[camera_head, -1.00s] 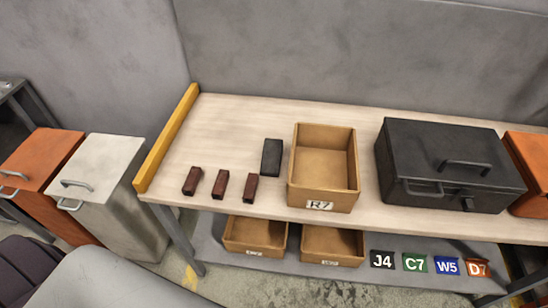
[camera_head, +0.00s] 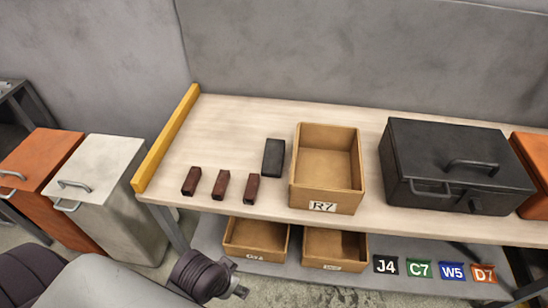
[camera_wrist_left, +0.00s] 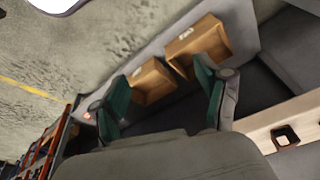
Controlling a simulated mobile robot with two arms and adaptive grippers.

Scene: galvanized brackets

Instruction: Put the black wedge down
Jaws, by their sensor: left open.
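A black block (camera_head: 273,157), which I take for the black wedge, lies on the wooden bench top (camera_head: 232,120), just left of the open box marked R7 (camera_head: 325,203). No gripper touches it. My left gripper (camera_wrist_left: 162,74) shows in the left wrist view with its two green-padded fingers spread and nothing between them. It points toward the lower shelf area with two cardboard boxes (camera_wrist_left: 152,82). In the head view only part of my arm shows at the bottom, below the bench's front edge. My right gripper is not in view.
Several dark red-brown blocks (camera_head: 221,184) stand near the bench's front left. A black metal case (camera_head: 455,165) sits right of the R7 box. A yellow rail (camera_head: 166,138) edges the left end. Label cards (camera_head: 419,269) lie on the lower shelf (camera_head: 310,275).

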